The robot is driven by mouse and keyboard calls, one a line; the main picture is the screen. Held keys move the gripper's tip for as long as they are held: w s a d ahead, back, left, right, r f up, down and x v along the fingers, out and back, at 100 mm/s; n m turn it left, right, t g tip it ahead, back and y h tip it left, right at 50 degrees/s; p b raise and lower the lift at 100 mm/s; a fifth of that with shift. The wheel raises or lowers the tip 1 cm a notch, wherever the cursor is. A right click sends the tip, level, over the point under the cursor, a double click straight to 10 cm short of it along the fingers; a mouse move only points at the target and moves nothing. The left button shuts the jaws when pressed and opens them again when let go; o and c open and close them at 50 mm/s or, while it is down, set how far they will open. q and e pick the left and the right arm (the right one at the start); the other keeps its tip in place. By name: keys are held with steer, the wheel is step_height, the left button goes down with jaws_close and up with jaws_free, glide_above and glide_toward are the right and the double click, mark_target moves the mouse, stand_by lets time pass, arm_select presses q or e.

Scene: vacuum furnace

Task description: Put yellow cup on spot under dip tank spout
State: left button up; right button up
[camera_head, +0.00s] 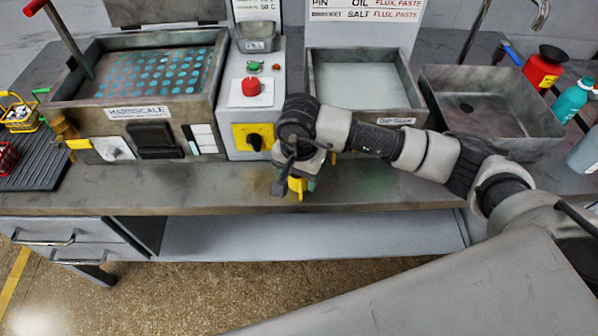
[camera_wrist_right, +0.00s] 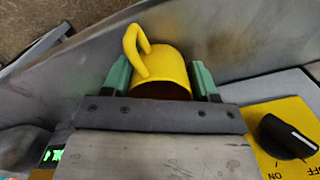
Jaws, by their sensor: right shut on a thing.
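My right gripper (camera_head: 297,184) is above the front of the bench, below the grey control box. In the right wrist view the green fingers of my right gripper (camera_wrist_right: 160,84) are shut on both sides of the yellow cup (camera_wrist_right: 165,66), whose handle points up and left. In the head view only a small part of the yellow cup (camera_head: 298,189) shows under the wrist. A tank with pale liquid (camera_head: 360,84) stands behind my right arm. Its front label is hard to read and my arm hides most of its front, so no spout shows there. A faint green patch (camera_head: 374,181) lies on the bench. My left gripper is out of view.
A control box with a red button (camera_head: 251,87) and yellow-backed knob (camera_head: 254,137) stands behind the gripper. A tank (camera_head: 152,113) with blue-dotted mesh is left, an empty sink (camera_head: 492,102) and bottles (camera_head: 572,101) are right. The bench front (camera_head: 190,186) is clear.

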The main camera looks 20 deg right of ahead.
steer(key=shift+f+b, duration=0.2)
steer(key=shift+b, duration=0.1)
steer(key=o, duration=1)
